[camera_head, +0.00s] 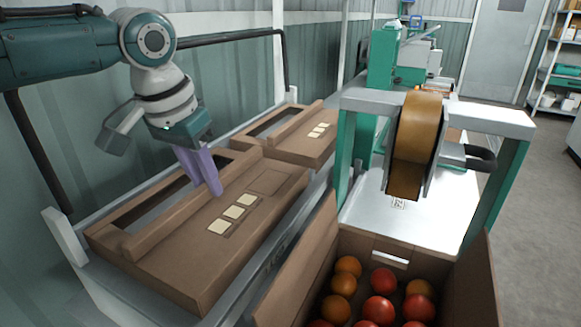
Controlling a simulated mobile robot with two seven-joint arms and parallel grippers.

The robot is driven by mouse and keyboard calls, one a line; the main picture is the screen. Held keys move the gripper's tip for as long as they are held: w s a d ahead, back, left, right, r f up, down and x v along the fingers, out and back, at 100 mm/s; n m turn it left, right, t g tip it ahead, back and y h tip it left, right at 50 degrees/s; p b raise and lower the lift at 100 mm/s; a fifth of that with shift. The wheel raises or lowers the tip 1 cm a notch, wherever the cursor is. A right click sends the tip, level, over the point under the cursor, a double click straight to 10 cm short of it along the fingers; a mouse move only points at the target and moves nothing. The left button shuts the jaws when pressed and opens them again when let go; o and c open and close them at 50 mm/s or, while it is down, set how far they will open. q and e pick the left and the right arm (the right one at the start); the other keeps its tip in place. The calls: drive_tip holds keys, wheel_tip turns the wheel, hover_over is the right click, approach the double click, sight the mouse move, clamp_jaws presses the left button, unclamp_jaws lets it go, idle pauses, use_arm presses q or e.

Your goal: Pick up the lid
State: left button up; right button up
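A flat brown cardboard lid (175,266) with a raised bar, a long opening and several pale labels lies on the rack at the left. A second, similar lid (292,148) lies behind it. My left gripper (215,189) points down with its purple fingers over the back part of the nearer lid. The fingers overlap in this view, so I cannot tell whether they are apart or whether the tips touch the lid. My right gripper is not in view.
An open cardboard box (470,287) with red and orange tomatoes stands at the front. Behind it a taping machine (417,144) with a brown tape roll spans a white conveyor table (432,211). A rail runs between rack and box. Grey floor is clear at right.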

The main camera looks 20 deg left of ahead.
use_arm(q)
clamp_jaws()
idle(0.3)
